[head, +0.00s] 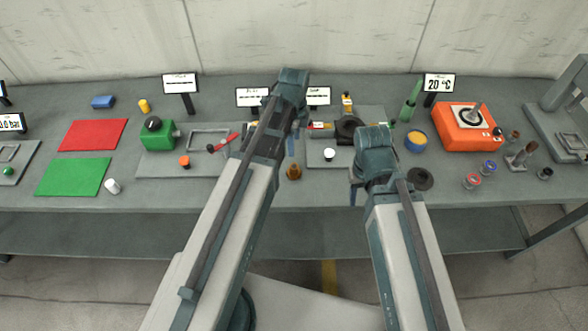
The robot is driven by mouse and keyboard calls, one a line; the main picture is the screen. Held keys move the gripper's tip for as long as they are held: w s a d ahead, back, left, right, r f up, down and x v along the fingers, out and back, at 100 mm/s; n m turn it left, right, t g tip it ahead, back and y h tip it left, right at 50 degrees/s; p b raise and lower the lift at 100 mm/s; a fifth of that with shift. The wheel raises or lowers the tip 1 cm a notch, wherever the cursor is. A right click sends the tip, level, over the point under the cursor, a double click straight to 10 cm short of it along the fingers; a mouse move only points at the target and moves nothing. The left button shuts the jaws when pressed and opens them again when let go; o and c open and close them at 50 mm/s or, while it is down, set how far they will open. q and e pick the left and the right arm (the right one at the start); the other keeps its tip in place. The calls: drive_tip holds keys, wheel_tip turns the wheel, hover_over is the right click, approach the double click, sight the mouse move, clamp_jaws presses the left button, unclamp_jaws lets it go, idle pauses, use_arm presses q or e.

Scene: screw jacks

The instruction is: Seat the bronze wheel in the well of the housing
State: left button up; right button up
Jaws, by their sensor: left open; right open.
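A green housing (157,138) stands at the left of the bench, with a round dark opening on top and a stub on its right side. A small bronze-brown piece (293,173), which looks like the bronze wheel, sits near the bench's front edge between my arms. My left gripper (291,146) is open, pointing down above and behind the bronze piece, apart from it in the picture. My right gripper (354,192) is open near the front edge, to the right of the bronze piece. Both grippers are partly hidden by my arms.
Red (94,135) and green (73,177) mats lie at the left. A red-handled tool (222,143) lies beside a grey frame (209,138). A dark round fixture (349,128) stands behind my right arm. An orange box (465,128) and several small parts fill the right.

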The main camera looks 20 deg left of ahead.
use_arm(q)
drive_tip(key=b, duration=0.8)
hover_over(294, 166)
wheel_tip(294, 166, down, 8)
drive_tip(key=shift+s+f, duration=0.1)
drive_tip(key=shift+f, duration=0.05)
wheel_tip(294, 166, down, 5)
drive_tip(key=b, duration=0.5)
drive_tip(key=shift+f, duration=0.15)
clamp_jaws()
